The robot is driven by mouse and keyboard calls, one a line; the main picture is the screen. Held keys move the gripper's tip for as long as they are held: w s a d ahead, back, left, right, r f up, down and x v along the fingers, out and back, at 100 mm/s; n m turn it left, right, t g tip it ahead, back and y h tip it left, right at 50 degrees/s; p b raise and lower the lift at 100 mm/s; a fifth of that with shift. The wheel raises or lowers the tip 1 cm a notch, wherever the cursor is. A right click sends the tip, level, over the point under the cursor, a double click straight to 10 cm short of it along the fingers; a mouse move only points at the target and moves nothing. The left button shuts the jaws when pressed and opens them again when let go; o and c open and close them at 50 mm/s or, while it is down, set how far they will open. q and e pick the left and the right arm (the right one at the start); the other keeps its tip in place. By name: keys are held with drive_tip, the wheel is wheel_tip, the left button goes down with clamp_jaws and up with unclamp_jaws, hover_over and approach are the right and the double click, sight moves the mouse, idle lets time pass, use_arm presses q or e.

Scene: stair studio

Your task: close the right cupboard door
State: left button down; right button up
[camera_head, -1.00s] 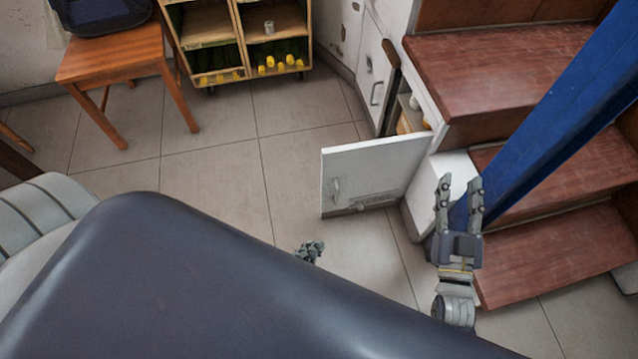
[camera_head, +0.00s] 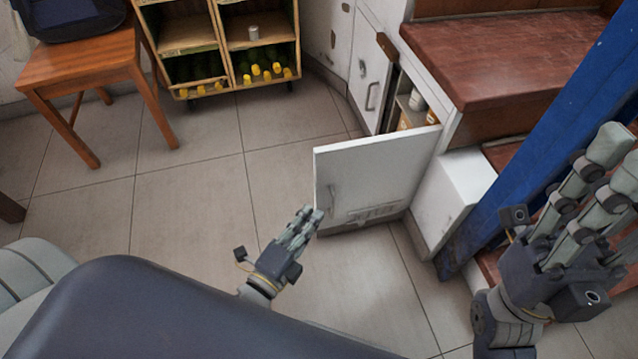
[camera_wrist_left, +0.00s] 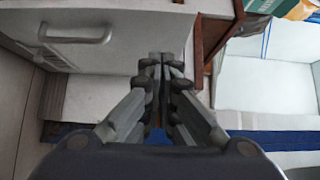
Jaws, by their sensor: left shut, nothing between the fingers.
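The right cupboard door (camera_head: 385,180) is white and stands open, swung out over the tiled floor. My right gripper (camera_head: 620,155) is open, at the right edge.
The left cupboard door (camera_head: 371,75) is beyond the opening. Red-brown stairs (camera_head: 490,65) and a blue beam (camera_head: 540,130) stand at the right. A wooden crate shelf (camera_head: 215,45) and a wooden stool (camera_head: 85,65) are at the back left. The floor (camera_head: 190,190) between is clear.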

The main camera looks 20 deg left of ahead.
use_arm(q)
drive_tip(key=b, duration=0.2)
approach(331, 165)
drive_tip(key=w+d, duration=0.2)
drive_tip(key=d, duration=0.1)
drive_tip(key=shift+w+a+f, duration=0.1)
drive_tip(key=shift+w+a, duration=0.9)
drive_tip(key=shift+w, duration=0.2)
drive_tip(key=shift+a, duration=0.1)
